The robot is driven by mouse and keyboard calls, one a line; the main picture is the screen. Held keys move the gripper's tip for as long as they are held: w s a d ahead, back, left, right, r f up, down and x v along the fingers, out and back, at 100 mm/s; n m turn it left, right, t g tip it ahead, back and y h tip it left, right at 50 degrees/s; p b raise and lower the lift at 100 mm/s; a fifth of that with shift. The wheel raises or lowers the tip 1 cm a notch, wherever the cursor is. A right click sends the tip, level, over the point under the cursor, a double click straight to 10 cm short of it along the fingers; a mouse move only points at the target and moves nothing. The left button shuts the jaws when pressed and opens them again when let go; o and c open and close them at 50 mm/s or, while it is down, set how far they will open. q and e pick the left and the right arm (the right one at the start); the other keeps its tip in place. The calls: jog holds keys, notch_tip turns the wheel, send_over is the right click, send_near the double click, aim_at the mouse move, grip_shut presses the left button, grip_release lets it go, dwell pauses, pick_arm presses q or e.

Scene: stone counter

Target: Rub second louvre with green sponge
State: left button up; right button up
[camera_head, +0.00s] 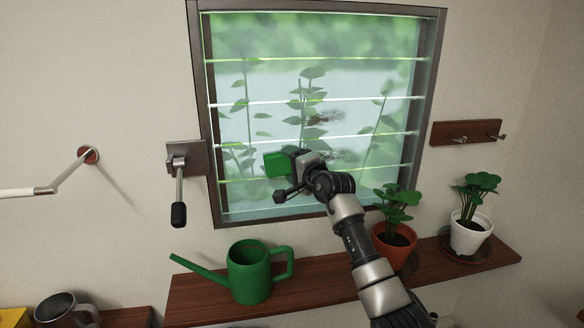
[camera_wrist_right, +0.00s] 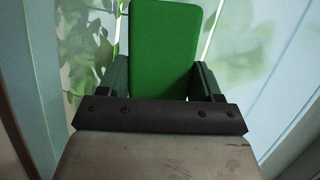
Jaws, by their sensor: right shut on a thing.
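The louvred window (camera_head: 320,80) has several glass slats in a dark frame, with bright lines at the slat edges. Brown smudges (camera_head: 325,117) show on the glass just above my right gripper. My right gripper (camera_head: 288,165) is shut on the green sponge (camera_head: 276,164) in front of the lower slats. In the right wrist view the sponge (camera_wrist_right: 164,45) stands up between the fingers, with pale glass on both sides. I cannot tell whether the sponge touches the glass. My left gripper is not in view.
A wall lever (camera_head: 179,190) is left of the window. Below, a wooden shelf (camera_head: 330,287) holds a green watering can (camera_head: 250,275), a plant in a terracotta pot (camera_head: 395,245) and one in a white pot (camera_head: 470,235). A hook rail (camera_head: 467,131) is at right, a metal mug (camera_head: 62,310) lower left.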

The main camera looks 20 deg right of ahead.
jog(key=shift+w+d, duration=0.1)
jog(key=shift+w, duration=0.05)
jog(key=shift+s+d+f+b, duration=0.1)
jog(key=shift+s+d+b, duration=0.1)
jog(key=shift+d+b, duration=0.35)
jog(key=shift+s+d+b, duration=0.15)
jog(key=shift+d+b, duration=0.15)
jog(key=shift+d, duration=0.4)
jog(key=shift+s+d+b, duration=0.25)
jog(key=shift+d+b, duration=0.45)
jog(key=shift+d, duration=0.4)
jog(key=shift+s+d+b, duration=0.2)
jog(key=shift+d+b, duration=0.5)
jog(key=shift+d, duration=0.35)
